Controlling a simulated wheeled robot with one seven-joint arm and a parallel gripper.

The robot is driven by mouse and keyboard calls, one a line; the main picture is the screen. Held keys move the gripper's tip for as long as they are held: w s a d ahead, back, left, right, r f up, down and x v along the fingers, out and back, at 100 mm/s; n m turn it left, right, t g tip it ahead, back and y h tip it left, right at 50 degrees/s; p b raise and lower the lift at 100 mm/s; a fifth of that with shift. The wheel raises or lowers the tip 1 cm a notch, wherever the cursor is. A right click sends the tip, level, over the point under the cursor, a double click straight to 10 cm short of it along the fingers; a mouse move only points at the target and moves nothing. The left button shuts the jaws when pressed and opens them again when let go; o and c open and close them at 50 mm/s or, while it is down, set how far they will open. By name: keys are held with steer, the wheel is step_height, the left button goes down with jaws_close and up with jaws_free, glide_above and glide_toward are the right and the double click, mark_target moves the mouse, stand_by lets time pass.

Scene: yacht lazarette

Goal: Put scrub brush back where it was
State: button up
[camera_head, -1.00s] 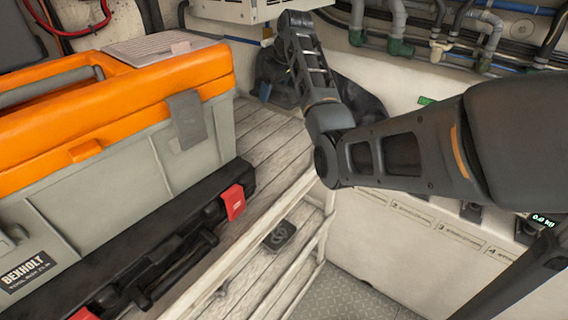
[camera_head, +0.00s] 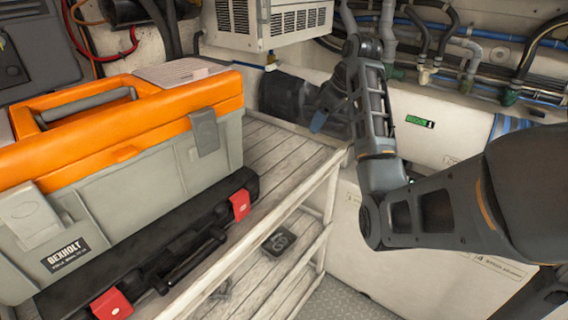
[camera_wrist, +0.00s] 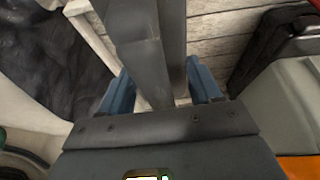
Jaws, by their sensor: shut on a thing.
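My gripper (camera_wrist: 160,92) shows in the wrist view with a blue finger on each side of a long grey piece (camera_wrist: 135,45). It is shut on this piece, which I take to be the scrub brush; no bristles show. The piece runs up out of the top of the picture, over pale planks. In the head view a blue finger of my gripper (camera_head: 319,120) shows near the far end of the slatted shelf (camera_head: 270,150), in front of a dark bundle (camera_head: 283,97). My arm hides most of the gripper there, and I cannot make out the brush.
A grey and orange toolbox (camera_head: 130,175) stands on the shelf at left, with a black case (camera_head: 165,250) along its front. A white vented unit (camera_head: 265,22) hangs above the shelf's far end. Pipes and hoses (camera_head: 460,50) line the back wall. A small black item (camera_head: 279,241) lies on the lower shelf.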

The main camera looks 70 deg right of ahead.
steer(key=shift+w+a+f, duration=0.5)
steer(key=shift+w+f, duration=0.05)
steer(key=shift+w, duration=0.2)
steer(key=w+a+f, duration=0.1)
steer(key=w+f, duration=0.1)
steer(key=w+a+f, duration=0.2)
steer(key=w, duration=0.1)
steer(key=w+a+f, duration=0.1)
steer(key=w, duration=0.2)
steer(key=shift+a+f+b, duration=0.4)
steer(key=shift+f+p, duration=0.4)
steer(key=shift+f, duration=1.65)
steer(key=shift+f, duration=0.15)
steer(key=o, duration=1.2)
steer(key=shift+o, duration=0.2)
